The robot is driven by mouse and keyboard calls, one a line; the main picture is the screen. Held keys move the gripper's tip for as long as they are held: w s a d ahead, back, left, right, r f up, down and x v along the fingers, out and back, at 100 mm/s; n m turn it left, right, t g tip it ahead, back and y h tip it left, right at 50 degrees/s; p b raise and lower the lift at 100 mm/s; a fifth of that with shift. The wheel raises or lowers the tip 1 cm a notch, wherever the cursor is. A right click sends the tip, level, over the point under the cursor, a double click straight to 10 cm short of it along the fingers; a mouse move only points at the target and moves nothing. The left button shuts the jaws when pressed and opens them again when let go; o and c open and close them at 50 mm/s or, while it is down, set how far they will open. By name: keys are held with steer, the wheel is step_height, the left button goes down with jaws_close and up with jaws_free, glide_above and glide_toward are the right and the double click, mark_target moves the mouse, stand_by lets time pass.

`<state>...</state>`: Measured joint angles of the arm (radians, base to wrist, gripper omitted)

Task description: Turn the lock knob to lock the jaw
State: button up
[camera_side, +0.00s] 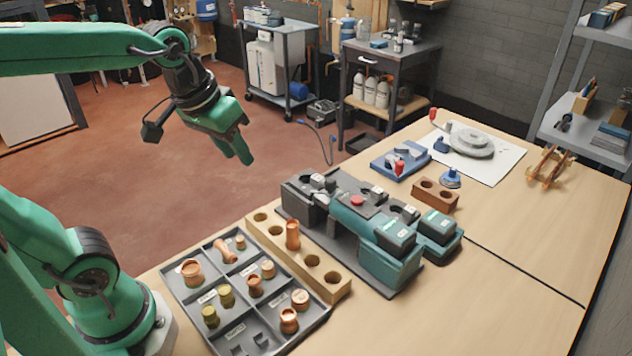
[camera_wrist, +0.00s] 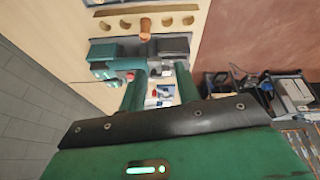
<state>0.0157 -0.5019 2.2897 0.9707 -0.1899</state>
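A teal and dark grey pressing machine (camera_side: 365,225) stands on a dark base on the bench in the side view. Its grey jaw end (camera_side: 300,195) faces left, with a small dark knob-like part (camera_side: 322,183) on top. A red button (camera_side: 357,201) sits on the body. I cannot tell for sure which part is the lock knob. In the wrist view the machine (camera_wrist: 112,54) shows beyond my fingers, partly hidden by them. My gripper (camera_side: 236,154) hangs in the air left of and above the machine, touching nothing. Its fingers (camera_wrist: 158,90) are apart and empty.
A wooden rack (camera_side: 340,286) holds one upright copper fitting (camera_side: 292,235). A grey sorting tray (camera_side: 178,292) with several fittings lies at the front left. A blue fixture (camera_side: 384,163) and brown block (camera_side: 435,194) are behind the machine.

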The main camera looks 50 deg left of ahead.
steer(key=shift+s+a+f+m+t, duration=0.1)
steer(key=shift+s+f+m+t, duration=0.2)
steer(key=shift+s, duration=0.55)
steer(key=shift+s+a+f+m+t, duration=0.1)
steer(key=shift+s+f+m, duration=0.3)
steer(key=shift+s, duration=0.45)
steer(key=shift+s+f+m+t, duration=0.2)
steer(key=shift+s+f+m, duration=0.15)
steer(key=shift+s, duration=0.5)
